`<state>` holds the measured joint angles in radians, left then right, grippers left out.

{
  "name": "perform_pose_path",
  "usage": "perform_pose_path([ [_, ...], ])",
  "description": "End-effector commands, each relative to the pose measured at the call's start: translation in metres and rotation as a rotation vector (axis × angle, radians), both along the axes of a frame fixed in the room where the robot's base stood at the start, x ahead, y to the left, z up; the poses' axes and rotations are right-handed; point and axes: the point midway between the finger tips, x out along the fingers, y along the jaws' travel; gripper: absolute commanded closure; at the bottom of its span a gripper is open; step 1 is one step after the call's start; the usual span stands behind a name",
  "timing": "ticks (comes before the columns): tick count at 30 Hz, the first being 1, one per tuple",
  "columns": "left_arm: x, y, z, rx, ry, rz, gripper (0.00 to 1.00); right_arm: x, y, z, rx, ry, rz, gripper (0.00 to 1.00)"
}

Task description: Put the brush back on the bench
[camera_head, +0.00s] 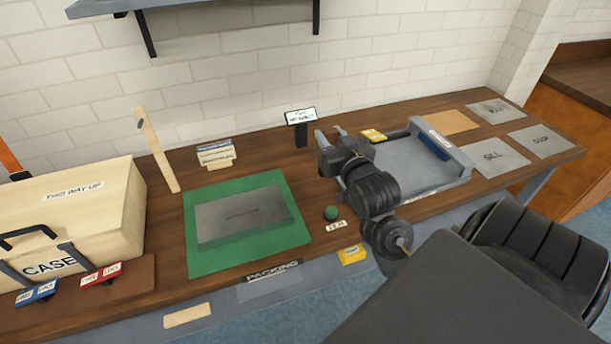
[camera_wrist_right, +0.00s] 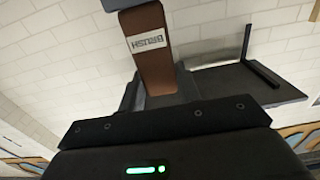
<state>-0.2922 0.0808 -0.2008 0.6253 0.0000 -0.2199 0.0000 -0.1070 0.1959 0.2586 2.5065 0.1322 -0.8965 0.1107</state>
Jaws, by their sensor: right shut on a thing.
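The brush (camera_wrist_right: 150,52), a brown block with a white BRUSH label, shows in the right wrist view, where it stands out beyond the dark gripper body. My right gripper (camera_head: 333,143) is shut on it. In the head view this gripper is above the middle of the bench, at the left side of a grey tray, and I cannot make out the brush there; the gripper and arm seem to hide it. The bench (camera_head: 300,175) is a long brown wooden top along the wall. My left gripper is not in view.
A green mat (camera_head: 205,262) with a grey plate (camera_head: 240,215) lies left of my right arm. The grey tray (camera_head: 425,185) is on its right. A wooden case (camera_head: 80,215) stands at the left. A small sign (camera_head: 300,117) stands behind.

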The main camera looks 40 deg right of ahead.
Motion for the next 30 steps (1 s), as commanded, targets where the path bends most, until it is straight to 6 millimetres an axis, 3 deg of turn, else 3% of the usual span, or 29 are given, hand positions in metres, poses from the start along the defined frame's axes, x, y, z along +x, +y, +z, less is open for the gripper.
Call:
perform_pose_path([
  [7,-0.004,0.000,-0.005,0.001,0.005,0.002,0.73,0.008,-0.007,-0.003,0.002,-0.005,-0.010,0.89],
  [10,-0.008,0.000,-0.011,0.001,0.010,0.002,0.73,0.027,-0.012,-0.011,0.002,-0.004,-0.009,0.89],
  [18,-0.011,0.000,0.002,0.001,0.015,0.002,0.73,0.094,-0.028,-0.043,0.003,0.001,-0.009,0.89],
  [24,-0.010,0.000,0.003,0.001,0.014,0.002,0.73,0.120,-0.035,-0.078,0.002,-0.002,-0.010,0.89],
  [30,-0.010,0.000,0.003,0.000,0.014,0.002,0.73,0.130,-0.037,-0.091,0.002,-0.005,-0.009,0.89],
])
